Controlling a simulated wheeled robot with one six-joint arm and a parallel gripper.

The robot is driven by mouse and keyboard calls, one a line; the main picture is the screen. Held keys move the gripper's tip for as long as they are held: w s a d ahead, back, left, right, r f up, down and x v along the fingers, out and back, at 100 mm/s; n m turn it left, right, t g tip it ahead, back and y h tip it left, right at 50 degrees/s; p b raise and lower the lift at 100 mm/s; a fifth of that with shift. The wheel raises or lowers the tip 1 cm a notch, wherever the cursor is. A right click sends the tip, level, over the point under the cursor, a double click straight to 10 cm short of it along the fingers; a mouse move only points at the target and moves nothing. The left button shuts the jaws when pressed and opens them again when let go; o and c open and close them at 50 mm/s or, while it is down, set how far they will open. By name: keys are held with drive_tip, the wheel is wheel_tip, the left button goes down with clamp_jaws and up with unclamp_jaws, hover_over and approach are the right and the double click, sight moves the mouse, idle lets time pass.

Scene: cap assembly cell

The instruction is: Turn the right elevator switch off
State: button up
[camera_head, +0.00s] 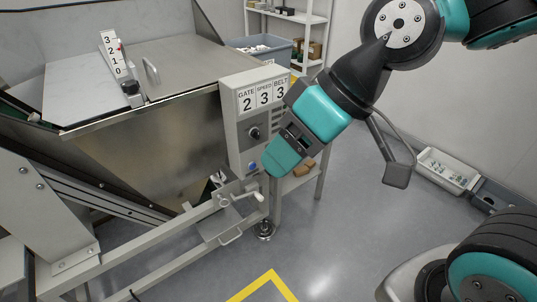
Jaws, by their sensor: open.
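A grey control box (229,140) stands on the right side of the metal hopper machine. Its front has labels reading GATE 2, SPEED 3, BELT 3. Below them is a dark round knob (253,133), and lower down a blue button (252,166). I cannot tell which control is the right elevator switch, or its setting. My gripper (272,165) is open, just right of the box's front and close to the blue button in the picture. I cannot tell whether it touches the box. The gripper and wrist hide the box's lower right part.
The hopper (150,140) has a lever scale (113,55) marked 0 to 3 on top. A metal frame with a white-handled bracket (238,202) juts out below the box. Shelves (310,20) and a grey bin (284,50) stand behind. The floor (340,235) at centre right is clear.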

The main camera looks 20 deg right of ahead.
drive_tip(key=w+d+f+m+t+y+b, duration=0.1)
drive_tip(key=w+d+f+t+y+b, duration=0.15)
drive_tip(key=w+f+t+b, duration=0.8)
drive_tip(key=m+t+h+b, duration=0.3)
drive_tip(key=t+b, duration=0.1)
drive_tip(key=b, duration=1)
approach(258, 135)
drive_tip(key=p+x, duration=0.8)
drive_tip(key=shift+r, duration=0.2)
drive_tip(key=shift+w+a+f, duration=0.15)
drive_tip(key=shift+w+f, duration=0.05)
drive_tip(key=shift+w, duration=0.45)
drive_tip(key=c, duration=0.9)
